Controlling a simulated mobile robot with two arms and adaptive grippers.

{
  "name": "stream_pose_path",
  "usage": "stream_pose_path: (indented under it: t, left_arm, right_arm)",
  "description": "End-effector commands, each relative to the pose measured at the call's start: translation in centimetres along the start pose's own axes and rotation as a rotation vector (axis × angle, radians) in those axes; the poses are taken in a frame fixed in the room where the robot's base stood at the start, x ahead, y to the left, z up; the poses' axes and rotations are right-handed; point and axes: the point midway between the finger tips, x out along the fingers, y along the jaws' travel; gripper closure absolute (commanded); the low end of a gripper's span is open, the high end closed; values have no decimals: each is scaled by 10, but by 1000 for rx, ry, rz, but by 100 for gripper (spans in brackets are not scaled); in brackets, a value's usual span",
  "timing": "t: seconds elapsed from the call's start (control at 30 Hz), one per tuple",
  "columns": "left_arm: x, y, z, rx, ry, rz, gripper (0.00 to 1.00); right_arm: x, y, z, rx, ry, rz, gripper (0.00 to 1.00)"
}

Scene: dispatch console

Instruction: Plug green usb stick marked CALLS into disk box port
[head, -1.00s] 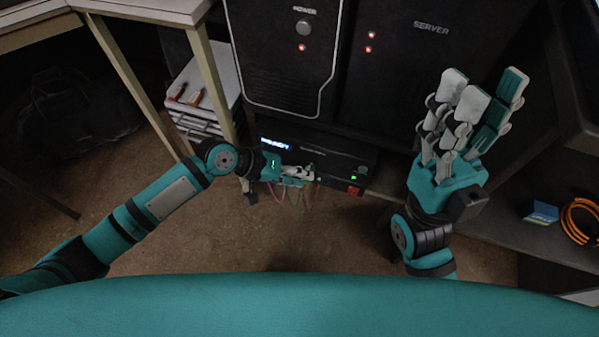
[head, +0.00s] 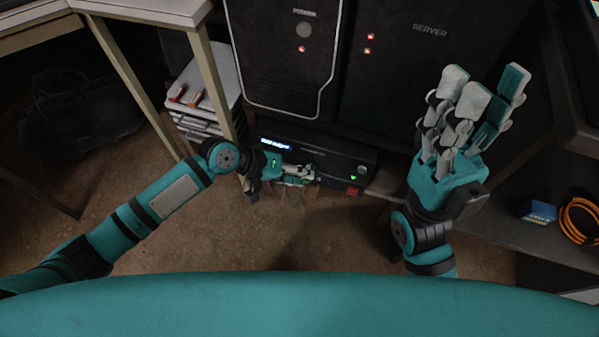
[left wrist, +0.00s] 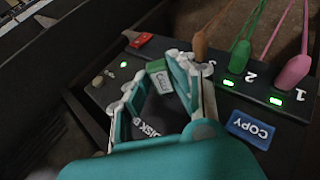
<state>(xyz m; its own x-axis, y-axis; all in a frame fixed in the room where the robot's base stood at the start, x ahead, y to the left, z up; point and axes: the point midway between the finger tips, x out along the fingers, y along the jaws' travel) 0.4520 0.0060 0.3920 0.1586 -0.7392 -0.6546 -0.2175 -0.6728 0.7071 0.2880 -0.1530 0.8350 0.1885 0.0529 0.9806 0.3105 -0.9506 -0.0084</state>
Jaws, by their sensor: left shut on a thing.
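The green usb stick (left wrist: 158,76) with a pale label is between the fingers of my left gripper (left wrist: 158,85) in the left wrist view. The fingers are shut on it, just over the front face of the black disk box (left wrist: 215,75). I cannot tell whether its tip touches a port; the fingers hide that part. In the head view my left gripper (head: 312,173) is at the front of the disk box (head: 330,153), which has a lit display and a green light. My right gripper (head: 478,105) is open and empty, fingers raised, to the right of the box.
Green (left wrist: 243,50), pink (left wrist: 292,70) and brown (left wrist: 200,45) plugs or cables stand along the box, with lit green lights by 1 and 2. A blue COPY label (left wrist: 250,129) is beside them. Computer towers (head: 285,50) stand above; an orange cable coil (head: 580,220) lies right.

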Motion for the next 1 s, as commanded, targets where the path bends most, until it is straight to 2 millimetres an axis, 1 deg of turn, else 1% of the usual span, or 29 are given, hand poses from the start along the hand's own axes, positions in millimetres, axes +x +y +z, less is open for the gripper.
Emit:
stream_pose_path:
  t: [0.1,0.13,0.33,0.57,0.67,0.77,0.87,1.0]
  left_arm:
    - [0,0,-3,2,8,1,95]
    - [0,1,-3,2,8,1,76]
    - [0,0,-2,1,6,1,50]
    - [0,0,-2,1,5,0,50]
    - [-4,0,-2,1,5,0,50]
    - [-15,-1,-2,1,5,-1,50]
    - [-34,-1,-2,4,7,-2,50]
    - [-65,-1,-1,3,5,-3,50]
  right_arm:
    - [0,0,0,0,-1,0,60]
    - [-1,0,0,0,-1,0,60]
    - [-2,0,1,1,-8,2,60]
    - [-4,0,1,0,-14,4,60]
    - [-2,0,1,0,-9,4,60]
    - [-2,0,1,0,-9,3,60]
    - [-2,0,1,0,-8,3,60]
    - [-2,0,1,0,-7,3,60]
